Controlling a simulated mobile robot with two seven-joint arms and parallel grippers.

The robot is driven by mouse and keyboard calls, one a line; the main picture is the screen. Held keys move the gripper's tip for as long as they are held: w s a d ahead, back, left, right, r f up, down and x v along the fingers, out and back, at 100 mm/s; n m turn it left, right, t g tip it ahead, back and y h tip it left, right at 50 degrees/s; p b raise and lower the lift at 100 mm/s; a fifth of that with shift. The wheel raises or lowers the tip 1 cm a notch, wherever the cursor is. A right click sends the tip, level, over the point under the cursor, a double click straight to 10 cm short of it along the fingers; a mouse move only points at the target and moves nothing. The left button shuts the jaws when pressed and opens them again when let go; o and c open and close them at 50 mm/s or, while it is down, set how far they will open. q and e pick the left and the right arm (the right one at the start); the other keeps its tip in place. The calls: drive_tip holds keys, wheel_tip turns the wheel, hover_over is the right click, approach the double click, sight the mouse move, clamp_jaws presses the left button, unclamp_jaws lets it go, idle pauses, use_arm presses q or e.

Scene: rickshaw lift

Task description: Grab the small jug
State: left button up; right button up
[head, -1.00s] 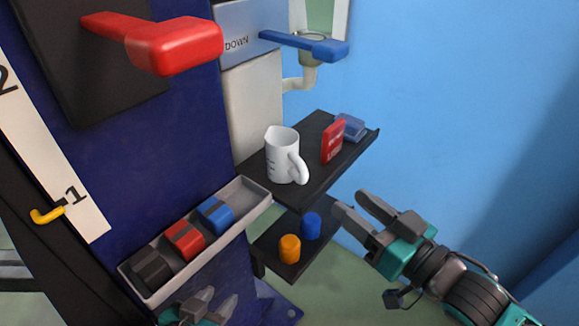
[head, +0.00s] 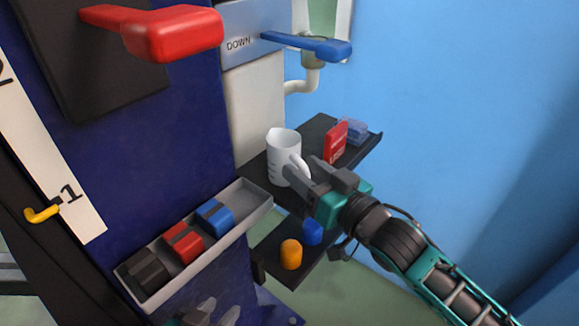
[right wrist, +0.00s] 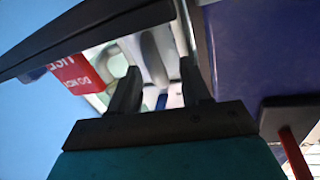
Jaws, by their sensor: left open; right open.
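The small white jug (head: 282,150) stands upright on the upper black shelf (head: 318,131) in the head view, its handle towards my right arm. My right gripper (head: 302,172) is open at the jug's handle side, its fingers overlapping the handle in the picture. In the right wrist view the open fingers (right wrist: 160,90) point at the pale jug (right wrist: 150,58), whose handle shows between them. I cannot tell whether they touch it. My left gripper (head: 205,314) is open at the bottom edge, partly cut off and far from the jug.
A red box (head: 335,143) and a clear blue case (head: 352,130) stand right of the jug. A grey tray (head: 255,205) holds black, red and blue blocks. A lower shelf holds an orange (head: 291,254) and a blue cylinder (head: 312,233). Red (head: 165,30) and blue levers (head: 310,44) jut out above.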

drive_tip(key=shift+w+a, duration=0.2)
drive_tip(key=shift+w, duration=0.05)
drive_tip(key=shift+c, duration=0.4)
clamp_jaws()
